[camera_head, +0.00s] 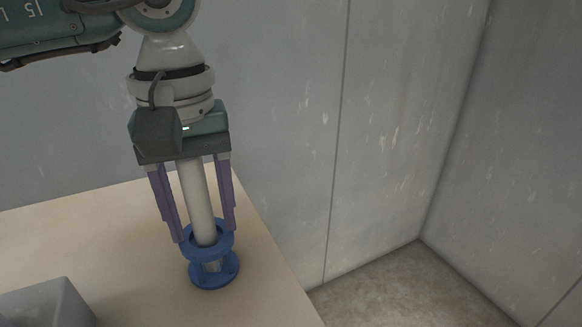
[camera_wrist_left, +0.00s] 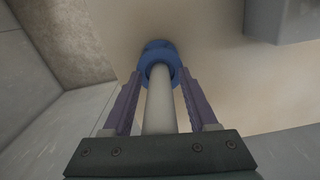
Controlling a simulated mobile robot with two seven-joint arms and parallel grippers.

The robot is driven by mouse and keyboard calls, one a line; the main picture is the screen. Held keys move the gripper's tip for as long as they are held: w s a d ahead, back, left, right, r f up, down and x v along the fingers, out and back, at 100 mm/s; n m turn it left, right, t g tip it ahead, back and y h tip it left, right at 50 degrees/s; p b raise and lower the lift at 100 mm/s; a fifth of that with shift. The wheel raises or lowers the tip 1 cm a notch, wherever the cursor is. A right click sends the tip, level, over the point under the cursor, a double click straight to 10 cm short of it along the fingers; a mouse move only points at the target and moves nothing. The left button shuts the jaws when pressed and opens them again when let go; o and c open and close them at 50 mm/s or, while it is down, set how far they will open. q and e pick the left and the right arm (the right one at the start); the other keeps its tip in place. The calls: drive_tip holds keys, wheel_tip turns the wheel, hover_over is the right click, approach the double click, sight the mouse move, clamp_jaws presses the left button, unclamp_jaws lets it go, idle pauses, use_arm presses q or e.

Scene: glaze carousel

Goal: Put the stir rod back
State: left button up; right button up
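The stir rod (camera_head: 198,205) is a pale, thick cylinder standing nearly upright in a blue spool-shaped holder (camera_head: 228,272) on the table. Its lower end sits within the holder's upper ring. My left gripper (camera_head: 205,235) points down over the rod, with its two purple fingers on either side. Gaps show between the fingers and the rod, so it is open and not gripping. In the left wrist view the rod (camera_wrist_left: 160,105) runs between the spread fingers to the blue holder (camera_wrist_left: 157,52). The rod's top is hidden by the gripper body. My right gripper is not in view.
The beige table (camera_head: 110,225) has its right edge close beside the holder. A grey box-like object (camera_head: 45,305) stands at the lower left, also visible in the left wrist view (camera_wrist_left: 282,18). Grey walls (camera_head: 280,110) rise behind and to the right.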

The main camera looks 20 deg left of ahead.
use_arm(q)
drive_tip(key=shift+r, duration=0.1)
wheel_tip(320, 180, up, 12)
drive_tip(key=shift+r+p, duration=0.1)
drive_tip(key=shift+p, duration=0.45)
idle(0.3)
